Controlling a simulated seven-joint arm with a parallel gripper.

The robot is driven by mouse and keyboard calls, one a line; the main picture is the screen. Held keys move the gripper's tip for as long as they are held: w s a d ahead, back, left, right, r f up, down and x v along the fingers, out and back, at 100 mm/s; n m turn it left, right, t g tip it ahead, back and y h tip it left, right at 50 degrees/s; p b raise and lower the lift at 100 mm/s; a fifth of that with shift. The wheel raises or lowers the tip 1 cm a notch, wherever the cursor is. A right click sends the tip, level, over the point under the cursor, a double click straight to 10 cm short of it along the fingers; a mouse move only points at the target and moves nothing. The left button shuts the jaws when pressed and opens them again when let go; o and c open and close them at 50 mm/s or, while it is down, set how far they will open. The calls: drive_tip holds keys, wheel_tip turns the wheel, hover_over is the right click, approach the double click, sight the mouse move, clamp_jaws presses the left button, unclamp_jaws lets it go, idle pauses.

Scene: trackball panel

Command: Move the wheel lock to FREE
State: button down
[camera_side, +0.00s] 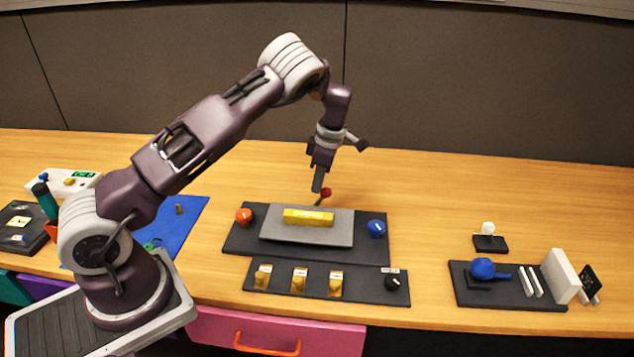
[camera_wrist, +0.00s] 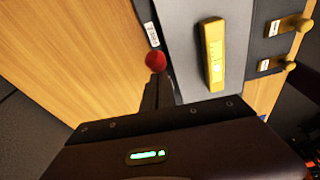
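A dark panel (camera_side: 236,243) on the desk carries a raised grey plate with a yellow ribbed wheel (camera_side: 308,217), which also shows in the wrist view (camera_wrist: 214,55). A small lever with a red ball (camera_side: 326,192) stands at the plate's back edge. In the wrist view the red ball (camera_wrist: 155,61) is beside a small white label (camera_wrist: 152,34), too small to read. I take this lever for the wheel lock. My gripper (camera_side: 317,188) points down just beside the red ball. Its fingers look together, with nothing visible between them. Whether they touch the lever is unclear.
An orange knob (camera_side: 244,216) and a blue knob (camera_side: 376,228) flank the plate. A front strip (camera_side: 318,291) carries several yellow switches and a black knob (camera_side: 392,283). A blue-handled device (camera_side: 483,268) stands at right. The desk behind the panel is clear.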

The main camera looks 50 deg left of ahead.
drive_tip(key=shift+w+d, duration=0.45)
drive_tip(key=shift+d, duration=0.1)
drive_tip(key=w+d+v, duration=0.1)
drive_tip(key=v, duration=0.8)
drive_tip(key=shift+w, duration=0.15)
drive_tip(key=shift+f, duration=0.1)
drive_tip(key=s+d+r+m+t+h, duration=0.2)
drive_tip(key=s+d+r+m, duration=0.25)
drive_tip(key=s+r, duration=0.35)
drive_tip(key=s+d+r+m+t+h, duration=0.1)
drive_tip(key=s+d+r+m, duration=0.2)
drive_tip(key=s+r+m, duration=0.5)
drive_tip(key=s+d+m+t, duration=0.2)
drive_tip(key=s+m, duration=0.4)
drive_tip(key=s, duration=0.3)
drive_tip(key=s+d+m+t+y, duration=0.1)
drive_tip(key=s+d+m+t, duration=0.1)
drive_tip(key=s+d+m, duration=0.2)
drive_tip(key=s+m, duration=0.3)
drive_tip(key=s, duration=0.3)
drive_tip(key=shift+d+r, duration=0.3)
drive_tip(key=shift+d, duration=0.1)
